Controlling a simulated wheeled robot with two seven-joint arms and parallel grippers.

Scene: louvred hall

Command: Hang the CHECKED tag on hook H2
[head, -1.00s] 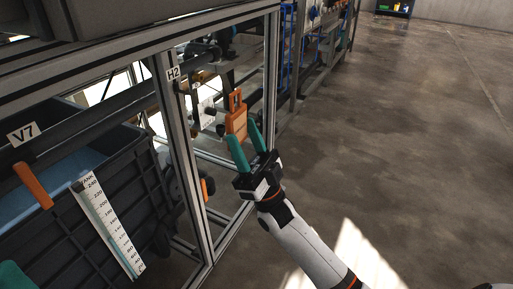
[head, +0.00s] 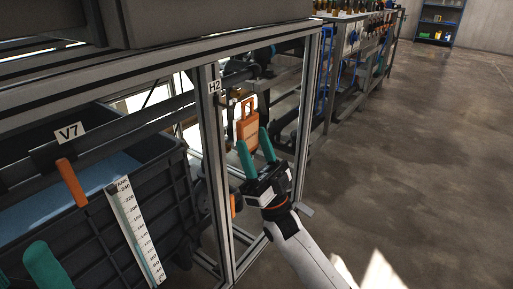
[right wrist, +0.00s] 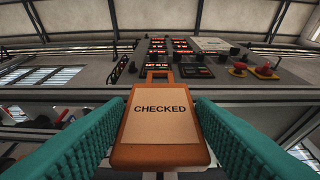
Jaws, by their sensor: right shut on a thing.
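The orange CHECKED tag (head: 247,131) is upright between the teal fingers of my right gripper (head: 257,146), which is shut on it. In the right wrist view, the tag (right wrist: 160,125) faces the camera, with a readable cream label and a handle loop on top. The H2 label (head: 214,87) is on the grey frame post, left of the tag. A small fitting beside the post, near the tag's loop, may be the hook; I cannot tell whether they touch. A teal finger of my left gripper (head: 47,266) shows at the lower left; its jaw state is hidden.
A dark tub (head: 168,195) with a white level scale (head: 136,232) stands left of the post (head: 216,180). An orange lever (head: 72,183) hangs by the V7 label (head: 70,132). Pipes lie behind the tag. The floor at right is clear.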

